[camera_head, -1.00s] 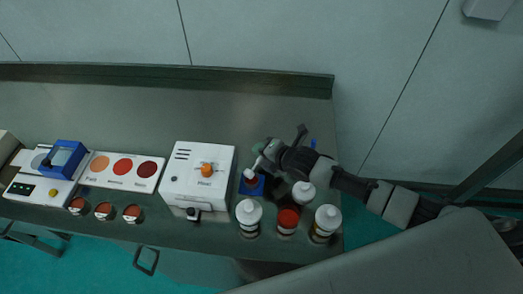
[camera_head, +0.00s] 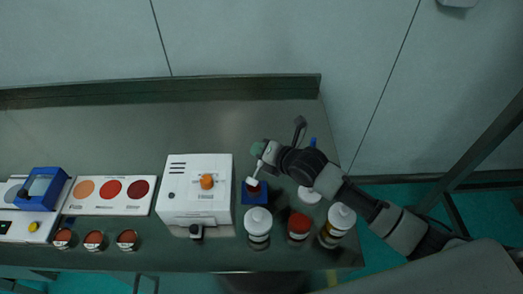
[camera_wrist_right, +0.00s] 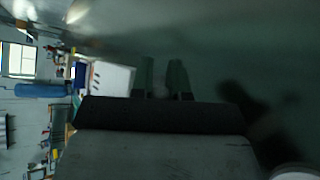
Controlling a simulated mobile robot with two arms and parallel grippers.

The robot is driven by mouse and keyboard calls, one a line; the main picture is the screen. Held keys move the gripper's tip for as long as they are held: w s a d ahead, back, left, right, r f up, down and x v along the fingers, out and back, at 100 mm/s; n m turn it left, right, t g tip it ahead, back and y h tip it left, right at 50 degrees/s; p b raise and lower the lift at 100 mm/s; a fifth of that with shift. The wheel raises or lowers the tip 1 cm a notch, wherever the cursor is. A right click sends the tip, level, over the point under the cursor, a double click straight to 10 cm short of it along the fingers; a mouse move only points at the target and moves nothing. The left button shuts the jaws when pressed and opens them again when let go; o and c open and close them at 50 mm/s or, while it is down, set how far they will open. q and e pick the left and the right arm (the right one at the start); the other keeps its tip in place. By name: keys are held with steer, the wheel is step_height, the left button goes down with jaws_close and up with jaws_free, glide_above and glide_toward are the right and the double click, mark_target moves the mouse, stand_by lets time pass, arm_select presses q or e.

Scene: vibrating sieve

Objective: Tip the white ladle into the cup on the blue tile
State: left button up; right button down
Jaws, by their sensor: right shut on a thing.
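My right gripper (camera_head: 261,151) is shut on the white ladle (camera_head: 257,172) and holds it just above the blue tile (camera_head: 263,198). The ladle slants down to the left, its lower end over the dark red cup (camera_head: 253,188) on the tile. The ladle partly covers the cup; I cannot tell what the ladle holds or whether it touches the cup. The right wrist view shows the two fingers (camera_wrist_right: 163,80) dimly, with no clear ladle between them. My left gripper is not in view.
A white machine (camera_head: 196,205) with an orange knob stands left of the tile. Several white-capped bottles (camera_head: 257,222) and a red-topped jar (camera_head: 299,226) stand near the front edge. A colour card (camera_head: 113,195) and small dishes (camera_head: 95,240) lie farther left. The table's back is clear.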

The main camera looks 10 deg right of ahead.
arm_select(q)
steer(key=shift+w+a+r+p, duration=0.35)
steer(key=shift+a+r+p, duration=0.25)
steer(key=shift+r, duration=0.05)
arm_select(e)
steer(key=s+a+r+n+t, duration=0.2)
steer(key=r+n+t, duration=0.1)
steer(key=r+n, duration=0.1)
steer(key=s+a+r+n+t+h, duration=0.1)
steer(key=s+a+r+n+t, duration=0.1)
steer(key=r, duration=0.4)
steer(key=shift+s+a+r+n+t, duration=0.25)
steer(key=shift+n+t, duration=0.35)
steer(key=shift+n, duration=0.8)
steer(key=shift+d, duration=0.1)
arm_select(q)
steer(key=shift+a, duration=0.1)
